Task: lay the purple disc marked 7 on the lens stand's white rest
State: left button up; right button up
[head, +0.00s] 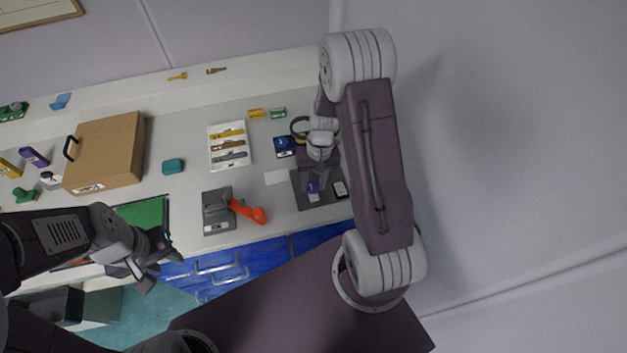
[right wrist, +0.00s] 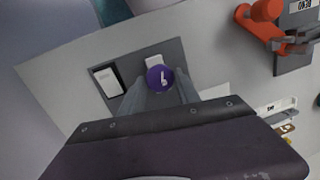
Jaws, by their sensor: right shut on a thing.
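The purple disc (right wrist: 160,78) has a white mark, which appears turned in the right wrist view, and also shows as a small purple patch in the head view (head: 313,187). My right gripper (head: 315,184) is shut on it, the fingers (right wrist: 161,90) gripping it above a dark grey mat (right wrist: 190,58). A ringed item that looks like the lens stand (head: 299,125) stands behind the right gripper, partly hidden by my arm. I cannot make out its white rest. My left gripper (head: 155,262) looks open and empty near the bench's front edge.
A grey device with a red-orange handle (head: 247,211) stands left of the mat.

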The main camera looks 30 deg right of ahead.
jog(key=shift+f+b, duration=0.6)
jog(key=shift+f, duration=0.15)
grip_shut()
jog(key=o, duration=1.4)
grip_release()
jog(key=r, duration=0.3)
jog(key=d+r, duration=0.1)
jog(key=r, duration=0.5)
jog(key=shift+w+d, duration=0.2)
jog(key=shift+w, duration=0.05)
